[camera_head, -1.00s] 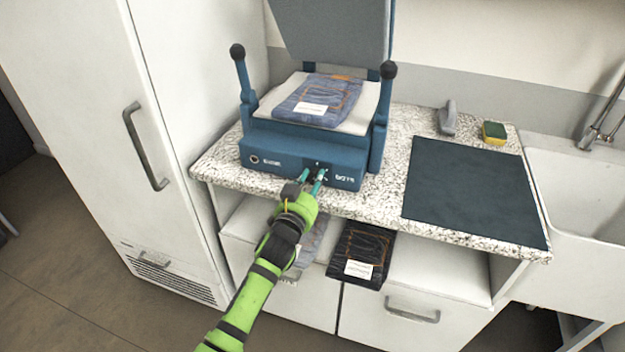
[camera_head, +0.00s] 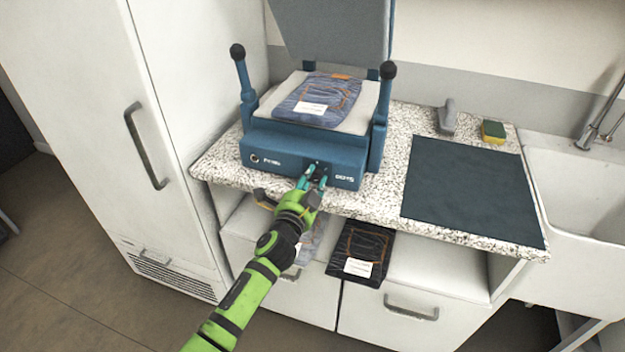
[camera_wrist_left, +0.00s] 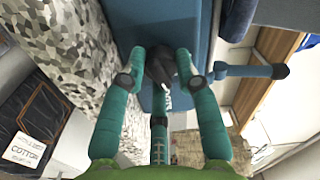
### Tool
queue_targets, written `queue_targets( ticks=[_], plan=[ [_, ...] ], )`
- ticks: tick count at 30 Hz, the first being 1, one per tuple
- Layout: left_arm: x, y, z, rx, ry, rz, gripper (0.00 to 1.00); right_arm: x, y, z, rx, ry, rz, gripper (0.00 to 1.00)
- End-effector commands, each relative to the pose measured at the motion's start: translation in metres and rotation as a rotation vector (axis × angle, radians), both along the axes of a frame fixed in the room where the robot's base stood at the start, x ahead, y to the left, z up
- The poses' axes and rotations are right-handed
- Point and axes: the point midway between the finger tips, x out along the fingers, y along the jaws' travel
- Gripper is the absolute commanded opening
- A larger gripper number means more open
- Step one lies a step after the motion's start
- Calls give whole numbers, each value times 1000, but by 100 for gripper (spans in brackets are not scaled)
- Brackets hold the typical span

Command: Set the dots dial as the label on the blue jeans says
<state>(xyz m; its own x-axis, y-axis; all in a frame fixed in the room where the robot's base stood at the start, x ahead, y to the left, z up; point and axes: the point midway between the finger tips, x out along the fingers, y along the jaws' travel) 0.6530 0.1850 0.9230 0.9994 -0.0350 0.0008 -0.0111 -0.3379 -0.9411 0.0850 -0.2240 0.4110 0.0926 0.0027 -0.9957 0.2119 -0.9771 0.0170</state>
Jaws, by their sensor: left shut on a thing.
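The blue press (camera_head: 262,143) stands on the speckled counter with its lid raised. The blue jeans (camera_head: 327,92) lie folded on its pale bed, with a white label (camera_head: 310,108) too small to read in the head view. The dots dial is a dark knob beside the lettering "DOTS" on the press's front; it shows in the left wrist view (camera_wrist_left: 160,66). My left gripper (camera_head: 314,176) is shut on this dial, its teal fingers around it. The dial's pointer setting is mostly hidden by the fingers. My right gripper is not in view.
Dark folded jeans (camera_head: 366,246) with a white label lie on the shelf below; lighter jeans (camera_head: 311,240) lie beside them, partly behind my arm. A dark mat (camera_head: 470,190), a grey brush (camera_head: 447,117) and a sponge (camera_head: 493,132) are on the counter. A sink (camera_head: 580,190) is at right.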

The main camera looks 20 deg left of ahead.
Motion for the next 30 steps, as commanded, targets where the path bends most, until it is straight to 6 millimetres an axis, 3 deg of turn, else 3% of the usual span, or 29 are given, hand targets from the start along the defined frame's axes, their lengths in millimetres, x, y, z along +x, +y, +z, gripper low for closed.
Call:
queue_targets(
  ticks=[30],
  plan=[
    [0,2,1,969,-29,2,0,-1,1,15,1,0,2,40]
  ],
)
